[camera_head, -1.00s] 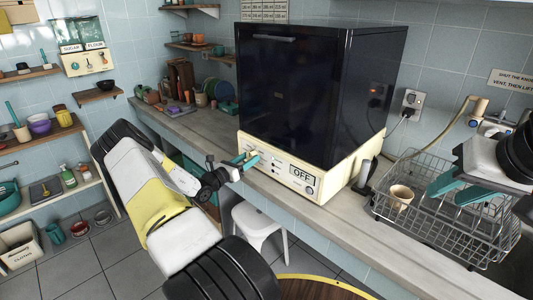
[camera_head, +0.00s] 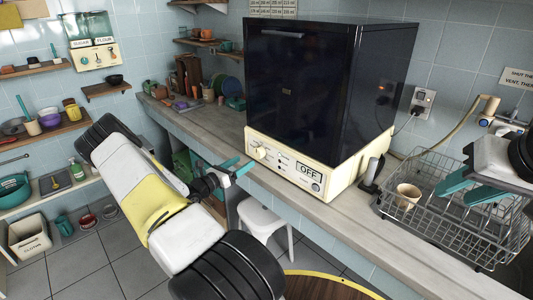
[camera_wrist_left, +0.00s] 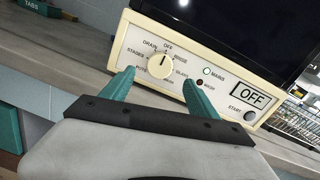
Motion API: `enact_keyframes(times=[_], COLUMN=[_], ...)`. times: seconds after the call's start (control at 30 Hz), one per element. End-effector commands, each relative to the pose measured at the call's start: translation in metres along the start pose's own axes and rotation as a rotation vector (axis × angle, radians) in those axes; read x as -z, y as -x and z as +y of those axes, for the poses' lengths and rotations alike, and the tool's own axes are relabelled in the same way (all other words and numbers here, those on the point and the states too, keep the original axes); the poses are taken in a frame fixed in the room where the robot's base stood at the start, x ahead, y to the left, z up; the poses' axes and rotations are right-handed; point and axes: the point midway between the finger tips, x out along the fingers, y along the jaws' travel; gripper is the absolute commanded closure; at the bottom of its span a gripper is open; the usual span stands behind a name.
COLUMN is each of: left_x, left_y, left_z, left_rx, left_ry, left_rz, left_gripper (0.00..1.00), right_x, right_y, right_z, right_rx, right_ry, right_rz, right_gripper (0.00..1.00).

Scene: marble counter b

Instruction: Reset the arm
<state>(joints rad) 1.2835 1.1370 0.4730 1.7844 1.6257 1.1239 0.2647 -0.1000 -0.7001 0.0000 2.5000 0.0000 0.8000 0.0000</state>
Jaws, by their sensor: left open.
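My left gripper (camera_head: 242,166) is open and empty in front of the cream control panel of the dark boxy machine (camera_head: 325,90). In the left wrist view its two teal fingers (camera_wrist_left: 158,80) stand apart, with the round dial (camera_wrist_left: 161,66) beyond and between them. The fingers look clear of the dial, whose pointer is up near OFF. The panel's display (camera_wrist_left: 249,97) reads OFF. My right gripper (camera_head: 470,190) is at the right edge over the wire rack, its teal fingers apart with nothing seen between them.
The wire dish rack (camera_head: 450,235) holds a beige cup (camera_head: 408,196). A dark handheld object (camera_head: 372,175) stands beside the machine. A white stool (camera_head: 262,218) is below the counter (camera_head: 345,205). Shelves with bowls and cups line the left wall.

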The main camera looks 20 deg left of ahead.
Motion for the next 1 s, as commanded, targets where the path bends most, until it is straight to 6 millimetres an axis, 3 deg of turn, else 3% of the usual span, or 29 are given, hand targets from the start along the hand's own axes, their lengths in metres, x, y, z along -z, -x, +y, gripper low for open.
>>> enact_keyframes(times=[0.57,0.67,0.73,0.87,1.0], left_x=[-0.004,-0.016,-0.029,-0.054,-0.075], left_y=[-0.002,-0.017,-0.032,-0.050,-0.049], left_z=[-0.007,-0.034,-0.067,-0.146,-0.224], left_rx=[0.023,0.112,0.218,0.464,0.716], left_ry=[-0.018,-0.089,-0.178,-0.396,-0.650], left_rz=[0.010,0.052,0.101,0.211,0.311], left_gripper=[0.31,0.31,0.31,0.31,0.31], right_x=[0.000,0.000,0.000,0.000,0.000], right_y=[0.000,0.000,0.000,0.000,0.000], right_z=[0.000,0.000,0.000,0.000,0.000], right_rx=[0.000,0.000,0.000,0.000,0.000], right_ry=[0.000,0.000,0.000,0.000,0.000], right_rz=[0.000,0.000,0.000,0.000,0.000], right_gripper=[0.64,0.64,0.64,0.64,0.64])
